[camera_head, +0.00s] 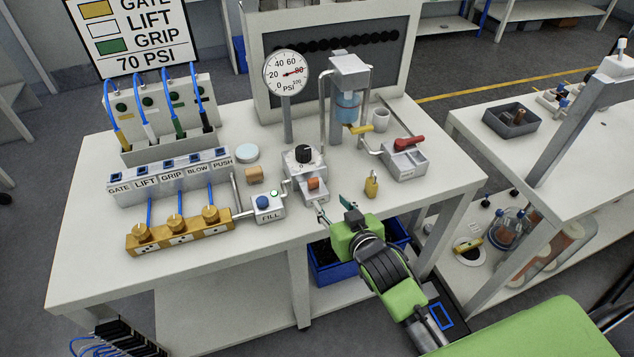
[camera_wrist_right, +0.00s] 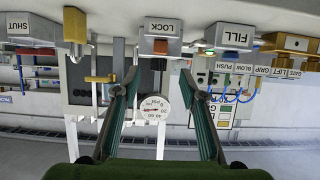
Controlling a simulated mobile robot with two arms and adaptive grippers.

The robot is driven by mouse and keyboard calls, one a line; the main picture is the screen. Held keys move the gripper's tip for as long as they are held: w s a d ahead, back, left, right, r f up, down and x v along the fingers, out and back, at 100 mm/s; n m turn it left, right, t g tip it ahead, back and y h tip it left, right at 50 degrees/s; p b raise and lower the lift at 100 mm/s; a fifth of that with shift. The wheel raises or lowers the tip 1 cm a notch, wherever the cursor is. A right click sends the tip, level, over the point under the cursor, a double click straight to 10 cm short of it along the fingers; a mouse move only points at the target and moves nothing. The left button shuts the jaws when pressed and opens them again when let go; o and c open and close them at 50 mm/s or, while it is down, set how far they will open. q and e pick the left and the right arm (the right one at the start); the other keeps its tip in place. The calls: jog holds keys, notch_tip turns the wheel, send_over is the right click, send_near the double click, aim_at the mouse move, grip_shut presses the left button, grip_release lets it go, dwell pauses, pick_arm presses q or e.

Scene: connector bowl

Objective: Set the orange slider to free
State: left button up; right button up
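The orange slider (camera_head: 313,184) sits on a small grey block at the front of the bench, below the black knob (camera_head: 303,154). In the right wrist view, which is upside down, the slider (camera_wrist_right: 160,47) shows beside a plate labelled LOCK (camera_wrist_right: 162,27); I see no "free" marking. My right gripper (camera_head: 333,208) is just in front of the slider block, its fingers spread with nothing between them. In the wrist view the two fingertips (camera_wrist_right: 159,80) straddle the slider's line, apart from it. My left gripper is not in view.
The FILL box (camera_head: 268,208) stands left of the slider block. A yellow padlock (camera_head: 371,185) stands to its right, with the red-handled valve box (camera_head: 405,158) farther back. The pressure gauge (camera_head: 286,73) rises behind. A blue bin (camera_head: 332,268) is under the bench.

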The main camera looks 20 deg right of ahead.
aim_at(314, 183)
jog(key=p+x, duration=0.1)
jog(key=x, duration=1.2)
jog(key=shift+w+p, duration=0.3)
jog(key=shift+p, duration=0.05)
jog(key=shift+c, duration=0.4)
grip_shut()
